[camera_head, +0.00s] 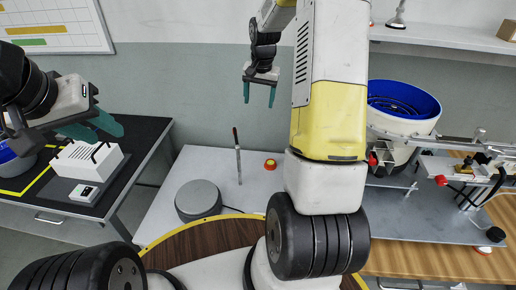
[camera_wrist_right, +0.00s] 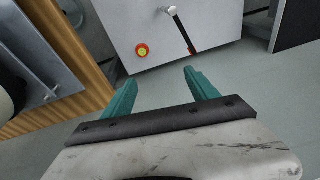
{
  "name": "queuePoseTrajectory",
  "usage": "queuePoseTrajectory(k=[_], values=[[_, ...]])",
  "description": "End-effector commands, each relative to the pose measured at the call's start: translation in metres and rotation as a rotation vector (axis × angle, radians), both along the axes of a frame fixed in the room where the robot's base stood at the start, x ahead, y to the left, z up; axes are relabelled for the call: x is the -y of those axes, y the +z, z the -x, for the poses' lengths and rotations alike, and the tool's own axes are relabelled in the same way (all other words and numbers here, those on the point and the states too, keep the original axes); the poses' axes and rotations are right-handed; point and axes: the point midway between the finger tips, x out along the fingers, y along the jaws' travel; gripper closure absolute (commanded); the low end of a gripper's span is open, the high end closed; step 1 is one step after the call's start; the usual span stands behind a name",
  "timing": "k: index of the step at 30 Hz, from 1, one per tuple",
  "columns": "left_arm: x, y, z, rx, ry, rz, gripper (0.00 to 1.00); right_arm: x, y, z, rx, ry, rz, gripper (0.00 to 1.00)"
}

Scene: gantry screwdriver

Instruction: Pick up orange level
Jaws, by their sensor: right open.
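I cannot make out an orange level in either view. My right gripper (camera_head: 259,94) is open and empty, high up in front of the grey-green wall, with its teal fingers pointing down. In the right wrist view its two fingers (camera_wrist_right: 162,92) are apart with nothing between them. My left gripper (camera_head: 98,131) is at the left, its teal fingers apart and empty, above the dark table near a white slotted box.
A white low cabinet carries a rod with a dark red tip (camera_head: 238,155), a red and yellow button (camera_head: 270,164) and a grey round cylinder (camera_head: 198,200). A blue-lined bowl feeder (camera_head: 402,105) stands at the right. The white slotted box (camera_head: 88,160) sits on the dark table.

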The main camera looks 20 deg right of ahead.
Motion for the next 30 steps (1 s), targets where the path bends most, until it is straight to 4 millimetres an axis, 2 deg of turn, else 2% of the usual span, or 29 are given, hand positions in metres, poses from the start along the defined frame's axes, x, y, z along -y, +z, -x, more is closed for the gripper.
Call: queuePoseTrajectory(k=[1,7,12,15,18,30], values=[[0.000,0.000,0.000,0.000,0.000,0.000,0.64,0.008,-0.027,-0.010,-0.026,-0.029,-0.005,0.32],[0.000,0.000,0.000,0.000,0.000,0.000,0.64,0.035,-0.125,-0.039,-0.100,-0.149,-0.016,0.32],[0.000,0.000,0.000,0.000,0.000,0.000,0.64,0.053,-0.207,-0.046,-0.153,-0.240,-0.025,0.32],[0.000,0.000,0.000,0.000,0.000,0.000,0.64,0.060,-0.244,-0.044,-0.177,-0.282,-0.030,0.32],[0.000,0.000,0.000,0.000,0.000,0.000,0.64,0.064,-0.268,-0.043,-0.191,-0.307,-0.031,0.32],[0.000,0.000,0.000,0.000,0.000,0.000,0.64,0.068,-0.316,-0.041,-0.201,-0.327,-0.034,0.32]])
